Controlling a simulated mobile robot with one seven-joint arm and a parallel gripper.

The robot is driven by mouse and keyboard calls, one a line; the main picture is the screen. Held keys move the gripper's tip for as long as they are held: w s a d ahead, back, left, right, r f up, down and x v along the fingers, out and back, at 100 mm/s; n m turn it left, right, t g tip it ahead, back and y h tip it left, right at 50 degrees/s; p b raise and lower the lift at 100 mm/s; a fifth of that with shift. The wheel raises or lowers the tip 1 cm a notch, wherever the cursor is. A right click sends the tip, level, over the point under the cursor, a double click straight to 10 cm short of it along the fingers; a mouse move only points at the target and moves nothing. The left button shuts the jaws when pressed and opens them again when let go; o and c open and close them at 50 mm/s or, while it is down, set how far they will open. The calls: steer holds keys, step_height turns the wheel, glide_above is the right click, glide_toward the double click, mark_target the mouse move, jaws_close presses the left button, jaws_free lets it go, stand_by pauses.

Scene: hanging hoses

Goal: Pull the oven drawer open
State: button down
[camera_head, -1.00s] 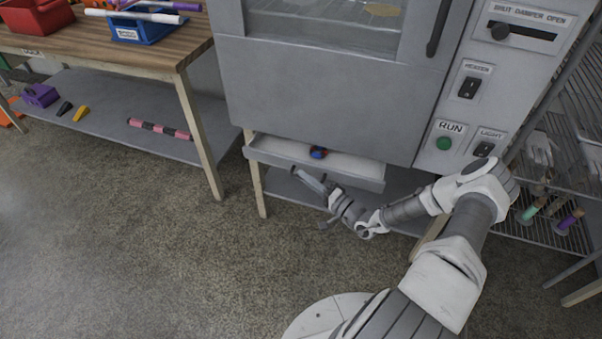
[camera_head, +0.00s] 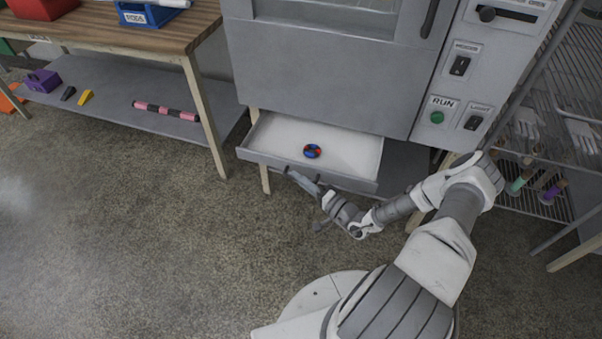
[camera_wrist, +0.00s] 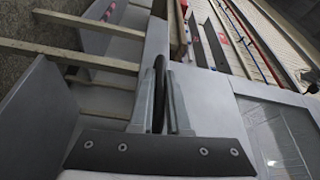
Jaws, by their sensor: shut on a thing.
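The oven (camera_head: 325,75) is a large grey cabinet with a window and a control panel on its right. Its shallow drawer (camera_head: 350,150) is out below the oven body, its pale floor showing. A small blue and red ring-like object (camera_head: 312,151) lies in the drawer. My gripper (camera_head: 292,172) is at the drawer's front. In the wrist view, the two fingers of my gripper (camera_wrist: 165,105) are closed around a dark bar, the drawer handle (camera_wrist: 159,85). In the head view the handle is mostly hidden by my gripper.
A wooden workbench (camera_head: 130,35) stands left, with a lower grey shelf (camera_head: 110,105) holding a pink and black rod (camera_head: 165,111). A wire rack (camera_head: 560,150) with gloves and spools stands right. Open floor (camera_head: 130,230) lies at the front left.

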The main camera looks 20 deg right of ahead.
steer(key=shift+s+a, duration=0.3)
steer(key=shift+s, duration=0.15)
steer(key=c, duration=0.9)
jaws_free()
steer(key=p+v, duration=0.2)
steer(key=v, duration=1.5)
steer(key=shift+s, duration=0.2)
steer(key=shift+w+d+r, duration=0.1)
